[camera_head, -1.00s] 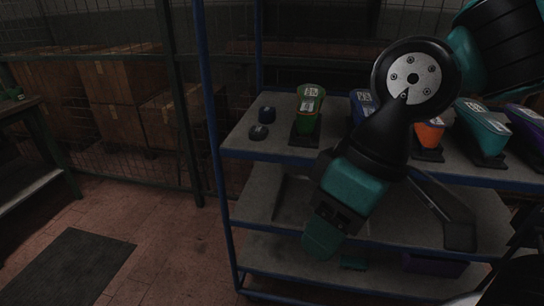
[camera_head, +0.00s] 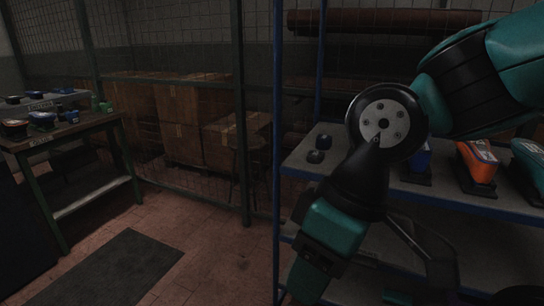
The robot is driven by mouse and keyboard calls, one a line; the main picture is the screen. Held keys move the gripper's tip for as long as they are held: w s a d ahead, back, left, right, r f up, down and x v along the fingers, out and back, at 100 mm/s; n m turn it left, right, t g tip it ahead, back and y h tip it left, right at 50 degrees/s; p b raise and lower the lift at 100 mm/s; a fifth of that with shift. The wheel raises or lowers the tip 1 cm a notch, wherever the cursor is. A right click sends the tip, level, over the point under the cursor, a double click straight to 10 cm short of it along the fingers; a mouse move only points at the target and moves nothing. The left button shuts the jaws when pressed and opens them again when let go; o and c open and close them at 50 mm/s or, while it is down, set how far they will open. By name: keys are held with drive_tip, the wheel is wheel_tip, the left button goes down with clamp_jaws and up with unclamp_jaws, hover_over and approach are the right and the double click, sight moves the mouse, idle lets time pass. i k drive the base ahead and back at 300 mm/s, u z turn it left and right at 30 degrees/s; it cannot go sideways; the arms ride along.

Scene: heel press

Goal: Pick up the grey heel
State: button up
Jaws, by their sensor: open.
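Two small dark heels sit near the left end of the shelf unit's top board. The farther one (camera_head: 323,142) looks bluish. The nearer one (camera_head: 316,156) looks dark grey; the dim light makes their colours hard to tell apart. My gripper (camera_head: 318,257) hangs low in front of the shelf, below and nearer to me than the heels. It is open and holds nothing that I can see, though its fingertips are hard to make out. My arm hides part of the top board to the right of the heels.
The shelf unit (camera_head: 298,171) has blue posts. A blue shoe form (camera_head: 421,157) and an orange one (camera_head: 477,165) stand on it to the right. A workbench (camera_head: 70,130) with small items is at the left. Boxes stand behind wire fencing. The floor between is clear around a dark mat (camera_head: 115,270).

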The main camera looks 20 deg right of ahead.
sight(315, 158)
drive_tip(key=u, duration=0.2)
drive_tip(key=i, duration=1.1)
drive_tip(key=z, duration=0.55)
